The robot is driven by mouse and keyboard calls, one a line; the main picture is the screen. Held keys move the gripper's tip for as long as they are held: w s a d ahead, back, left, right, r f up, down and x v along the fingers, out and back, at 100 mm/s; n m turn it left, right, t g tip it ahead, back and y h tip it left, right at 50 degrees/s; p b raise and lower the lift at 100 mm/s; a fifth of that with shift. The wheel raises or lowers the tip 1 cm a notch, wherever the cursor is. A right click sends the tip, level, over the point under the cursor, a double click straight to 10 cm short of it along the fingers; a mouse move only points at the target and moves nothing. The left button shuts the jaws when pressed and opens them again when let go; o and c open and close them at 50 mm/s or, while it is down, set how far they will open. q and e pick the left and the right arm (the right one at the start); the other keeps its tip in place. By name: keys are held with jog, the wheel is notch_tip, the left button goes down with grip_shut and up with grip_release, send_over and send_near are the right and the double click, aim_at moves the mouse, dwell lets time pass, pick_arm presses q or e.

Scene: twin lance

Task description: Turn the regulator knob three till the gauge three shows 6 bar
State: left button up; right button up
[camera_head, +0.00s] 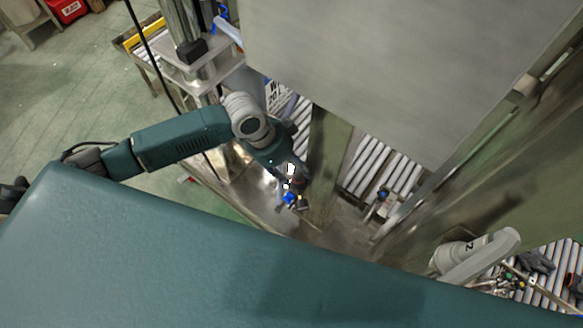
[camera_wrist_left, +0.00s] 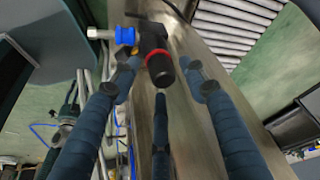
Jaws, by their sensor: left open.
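In the left wrist view, a black regulator knob (camera_wrist_left: 160,70) with a red ring stands out from a fitting with a blue collar (camera_wrist_left: 125,36). I cannot tell its number. My left gripper (camera_wrist_left: 160,84) is open, its dark blue fingers spread to the left, right and below the knob, with their tips near it. In the head view my left gripper (camera_head: 292,184) hangs beside the blue fitting (camera_head: 290,198) and hides most of the knob. No gauge face is readable in either view. My right gripper is not in view.
A large grey panel (camera_head: 400,75) fills the upper right of the head view. Roller conveyors (camera_head: 380,165) lie below it. A metal stand (camera_head: 195,65) is behind my left arm. Dark gloves (camera_head: 536,262) lie at the lower right. Green floor is open on the left.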

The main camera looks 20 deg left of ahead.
pick_arm(q)
jog(key=shift+w+d+f, duration=0.35)
jog(key=shift+f, duration=0.1)
jog(key=shift+s+r, duration=0.1)
jog(key=c, duration=1.1)
jog(key=shift+r+m, duration=0.1)
jog(key=shift+m, duration=0.5)
jog(key=shift+g, duration=0.3)
jog(key=o, duration=1.1)
jog(key=shift+d, duration=0.1)
jog(key=shift+a+r, duration=0.25)
jog(key=v, duration=1.1)
jog(key=shift+r, duration=0.25)
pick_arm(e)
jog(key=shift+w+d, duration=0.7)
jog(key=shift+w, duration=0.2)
pick_arm(q)
jog(key=shift+a, duration=0.1)
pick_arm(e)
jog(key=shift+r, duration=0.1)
